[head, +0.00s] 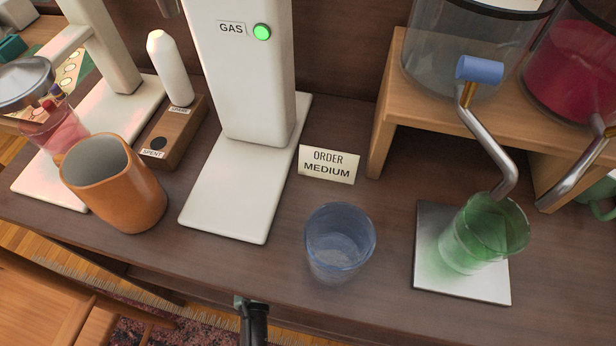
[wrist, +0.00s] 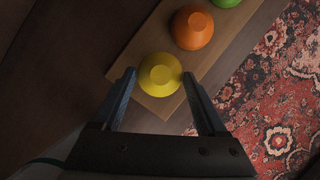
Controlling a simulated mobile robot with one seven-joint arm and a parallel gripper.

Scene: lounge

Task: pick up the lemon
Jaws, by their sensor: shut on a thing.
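The lemon (wrist: 160,74) is a yellow rounded thing with a small flat face on top, in the middle of the wrist view. My gripper (wrist: 159,77) has one dark finger on each side of it and is shut on it. The lemon shows over the near end of a wooden board (wrist: 158,38); whether it touches the board cannot be told. The lemon does not show in the head view.
An orange fruit (wrist: 193,28) and part of a green one (wrist: 227,2) lie further along the board. A patterned rug (wrist: 275,100) is to the right.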

